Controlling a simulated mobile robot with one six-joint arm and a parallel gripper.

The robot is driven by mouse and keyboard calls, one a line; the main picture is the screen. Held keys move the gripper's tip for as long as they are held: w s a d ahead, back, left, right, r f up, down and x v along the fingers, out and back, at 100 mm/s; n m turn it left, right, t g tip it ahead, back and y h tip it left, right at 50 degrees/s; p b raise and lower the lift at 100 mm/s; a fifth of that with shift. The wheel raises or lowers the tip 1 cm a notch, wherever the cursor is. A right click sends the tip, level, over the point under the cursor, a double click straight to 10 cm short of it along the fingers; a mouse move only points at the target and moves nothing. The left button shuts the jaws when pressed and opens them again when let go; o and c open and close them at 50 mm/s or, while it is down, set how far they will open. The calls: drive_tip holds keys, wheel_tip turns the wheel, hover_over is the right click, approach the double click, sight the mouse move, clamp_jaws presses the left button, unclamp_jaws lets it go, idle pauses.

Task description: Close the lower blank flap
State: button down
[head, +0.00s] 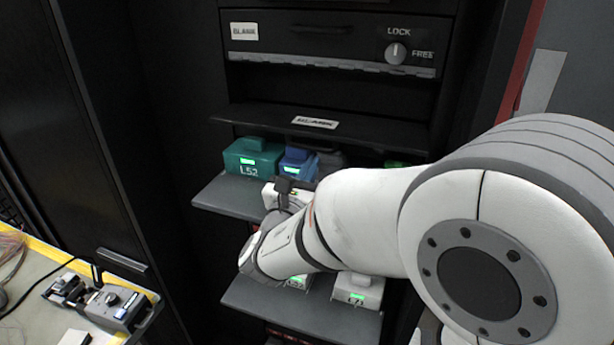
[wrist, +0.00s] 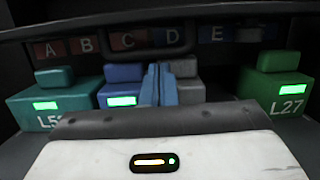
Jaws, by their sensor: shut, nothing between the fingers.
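The lower blank flap (head: 320,123) is a dark panel with a white label, and it stands out open above the upper row of coloured modules in the head view. Its dark edge seems to cross the top of the wrist view (wrist: 80,25). My gripper (wrist: 158,87) has its blue fingers together and empty, pointing into the bay below that edge. In the head view my gripper sits low in front of the upper shelf, its fingertips hard to make out, partly hidden by my arm.
A teal module (head: 252,157) marked L52, a blue module (head: 298,163) and a grey module (wrist: 182,80) stand on the upper shelf (head: 225,198). A green module (wrist: 278,95) marked L27 is at right. White modules (head: 358,291) stand on the lower shelf. A bench (head: 40,310) is at left.

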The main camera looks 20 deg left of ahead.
sight(310, 149)
wheel_tip(310, 149, up, 4)
drive_tip(key=shift+s+f+p, duration=0.1)
drive_tip(key=shift+f+p, duration=0.1)
drive_tip(key=shift+p, duration=0.2)
drive_tip(key=shift+s+a, duration=0.1)
drive_tip(key=shift+r, duration=0.1)
drive_tip(key=shift+r+g+p, duration=0.35)
drive_tip(key=shift+g+p, duration=0.05)
drive_tip(key=shift+p, duration=0.5)
